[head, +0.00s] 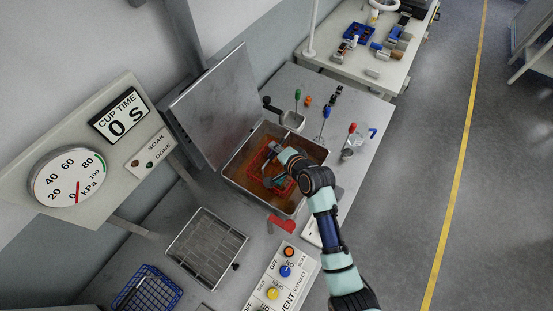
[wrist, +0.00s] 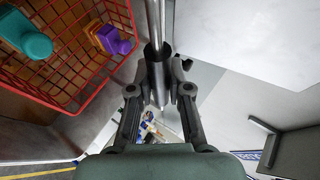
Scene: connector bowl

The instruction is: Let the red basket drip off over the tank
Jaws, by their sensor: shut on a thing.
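The red basket (head: 259,158) is a wire basket over the open tank (head: 240,190), which holds brown liquid. In the wrist view the basket (wrist: 72,112) is at the upper left, with a teal part (wrist: 30,42), a purple part (wrist: 122,46) and an orange part (wrist: 107,33) inside. My gripper (wrist: 160,90) is shut on the grey upright handle (wrist: 154,62) beside the basket. In the head view my gripper (head: 283,172) is over the tank and hides part of the basket. I cannot tell how far the basket is above the liquid, or whether drops fall.
The tank's raised lid (head: 212,105) stands behind it. A drain grid (head: 207,248) and a blue basket (head: 148,292) are at the front left. A button panel (head: 283,275) is in front. Small tools (head: 325,120) stand to the right. The display (head: 122,115) reads 0 s.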

